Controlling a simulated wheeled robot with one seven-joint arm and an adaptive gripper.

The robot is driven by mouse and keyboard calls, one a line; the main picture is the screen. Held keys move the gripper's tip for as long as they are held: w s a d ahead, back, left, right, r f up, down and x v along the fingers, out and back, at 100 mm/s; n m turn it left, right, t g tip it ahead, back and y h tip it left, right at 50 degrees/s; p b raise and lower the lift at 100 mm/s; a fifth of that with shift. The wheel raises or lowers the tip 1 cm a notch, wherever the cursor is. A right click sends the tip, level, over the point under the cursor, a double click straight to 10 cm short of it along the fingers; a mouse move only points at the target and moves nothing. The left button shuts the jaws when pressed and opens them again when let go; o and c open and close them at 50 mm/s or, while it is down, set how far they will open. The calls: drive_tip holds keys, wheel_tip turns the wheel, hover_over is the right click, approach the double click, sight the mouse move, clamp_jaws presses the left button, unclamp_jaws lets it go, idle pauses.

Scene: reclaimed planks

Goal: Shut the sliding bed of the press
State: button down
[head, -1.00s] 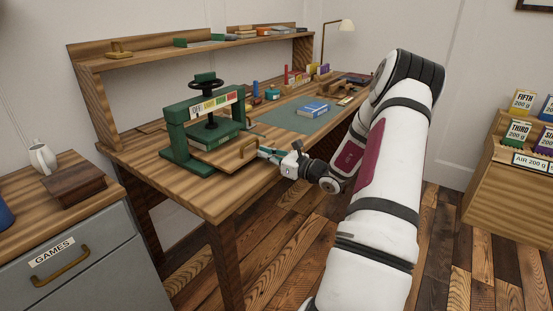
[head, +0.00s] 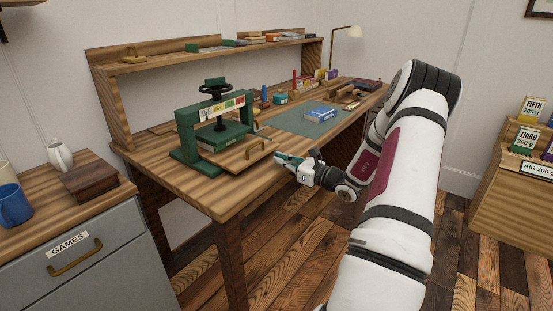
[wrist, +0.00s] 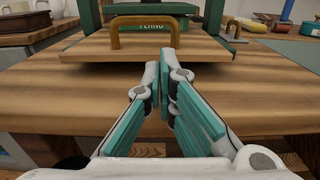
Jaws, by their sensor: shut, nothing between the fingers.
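The green press (head: 213,133) stands on the wooden workbench, with a black handwheel on top and a label strip across its beam. Its sliding bed (head: 238,157), a wooden board with a brass handle (head: 256,147), sticks out of the frame toward the bench's front edge. In the wrist view the bed (wrist: 190,47) lies ahead, with its handle (wrist: 145,22) upright on it. My gripper (head: 277,158) is shut and empty, just in front of the bed's front edge. In the wrist view the fingertips (wrist: 159,65) reach near that edge; I cannot tell whether they touch.
A shelf (head: 210,58) runs along the back of the bench. A grey drawer cabinet (head: 85,255) labelled GAMES stands at left, with a blue mug (head: 14,206) and brown box (head: 90,182) on top.

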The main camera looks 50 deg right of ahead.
drive_tip(key=s+d+p, duration=0.1)
drive_tip(key=s, duration=0.8)
drive_tip(key=shift+s, duration=0.15)
